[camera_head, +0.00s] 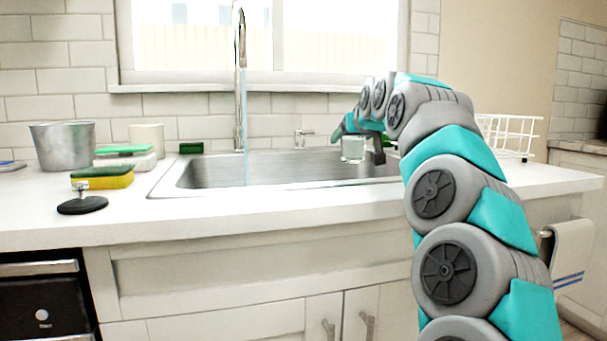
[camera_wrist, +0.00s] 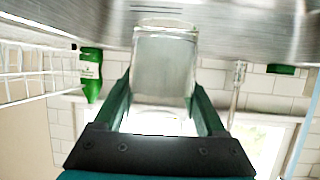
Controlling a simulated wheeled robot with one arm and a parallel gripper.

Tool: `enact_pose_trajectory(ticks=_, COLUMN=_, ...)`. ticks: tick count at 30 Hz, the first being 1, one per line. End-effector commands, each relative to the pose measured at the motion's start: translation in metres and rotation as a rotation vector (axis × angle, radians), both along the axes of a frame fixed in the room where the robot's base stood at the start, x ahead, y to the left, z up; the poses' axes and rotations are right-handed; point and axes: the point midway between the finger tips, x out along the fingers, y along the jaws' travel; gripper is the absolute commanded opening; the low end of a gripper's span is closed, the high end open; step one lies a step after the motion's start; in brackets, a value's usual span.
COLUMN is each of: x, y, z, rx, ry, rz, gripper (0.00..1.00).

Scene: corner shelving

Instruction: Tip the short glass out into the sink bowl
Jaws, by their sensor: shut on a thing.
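The short glass (camera_head: 353,149) is small and clear. In the head view it hangs over the back right part of the steel sink bowl (camera_head: 225,176). My gripper (camera_head: 358,140) is shut on it. In the wrist view the glass (camera_wrist: 165,65) sits between the two dark green fingers of my gripper (camera_wrist: 164,98), with the steel sink (camera_wrist: 75,18) at the top of that picture and the window at the bottom. The glass looks nearly upright in the head view. I cannot tell whether it holds any liquid.
Water runs from the tall tap (camera_head: 240,80) left of my gripper. A small dispenser (camera_head: 303,139) stands behind the sink. A white wire rack (camera_head: 510,135) is at right. A metal pot (camera_head: 62,146), cup (camera_head: 147,139) and sponge (camera_head: 103,178) stand at left. A green bottle (camera_wrist: 91,75) shows in the wrist view.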

Motion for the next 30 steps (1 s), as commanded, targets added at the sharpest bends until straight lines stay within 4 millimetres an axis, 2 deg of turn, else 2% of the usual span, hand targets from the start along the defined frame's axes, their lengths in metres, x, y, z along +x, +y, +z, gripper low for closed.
enact_pose_trajectory(ticks=3, x=0.0, y=0.0, z=-0.009, rx=0.0, ry=-0.002, rz=0.0, gripper=0.0)
enact_pose_trajectory(ticks=19, x=0.0, y=0.004, z=-0.01, rx=-0.033, ry=0.008, rz=0.0, gripper=0.0)
enact_pose_trajectory(ticks=30, x=0.001, y=0.028, z=-0.021, rx=-0.208, ry=0.074, rz=0.005, gripper=0.0)
